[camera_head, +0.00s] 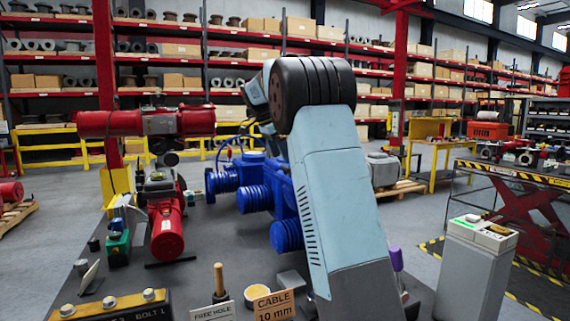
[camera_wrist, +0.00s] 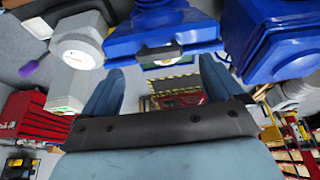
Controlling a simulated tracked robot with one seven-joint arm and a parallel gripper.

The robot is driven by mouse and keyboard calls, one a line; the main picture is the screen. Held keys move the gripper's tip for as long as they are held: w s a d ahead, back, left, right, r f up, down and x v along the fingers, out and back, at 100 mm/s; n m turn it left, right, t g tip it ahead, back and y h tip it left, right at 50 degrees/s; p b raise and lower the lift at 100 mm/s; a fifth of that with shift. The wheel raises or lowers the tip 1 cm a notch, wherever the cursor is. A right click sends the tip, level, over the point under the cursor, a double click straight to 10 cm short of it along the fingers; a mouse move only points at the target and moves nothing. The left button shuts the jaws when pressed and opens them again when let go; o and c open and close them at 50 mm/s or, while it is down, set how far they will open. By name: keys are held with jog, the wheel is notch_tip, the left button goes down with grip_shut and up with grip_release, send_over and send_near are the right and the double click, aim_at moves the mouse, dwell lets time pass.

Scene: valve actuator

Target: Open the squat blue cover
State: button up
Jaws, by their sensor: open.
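A blue valve actuator (camera_head: 262,170) stands on the dark table in the head view, partly hidden behind my arm. It has several ribbed blue round parts, one of them low (camera_head: 286,236). I cannot tell which part is the squat cover. In the wrist view, a blue housing (camera_wrist: 165,20) with a dark bar (camera_wrist: 158,52) is at the top centre, and a boxy blue part (camera_wrist: 285,45) is at the top right. My gripper (camera_wrist: 160,88) is open, its two fingers spread below the blue housing with nothing seen between them. It is hidden in the head view.
A red actuator (camera_head: 145,122) and a red motor (camera_head: 166,232) stand at the left. A wooden-handled tool (camera_head: 219,280), a cable sign (camera_head: 275,303) and a purple-handled tool (camera_head: 397,260) are near the front. A grey pedestal (camera_head: 475,270) stands at right.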

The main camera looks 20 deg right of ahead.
aim_at(285, 165)
jog(key=shift+x, duration=2.05)
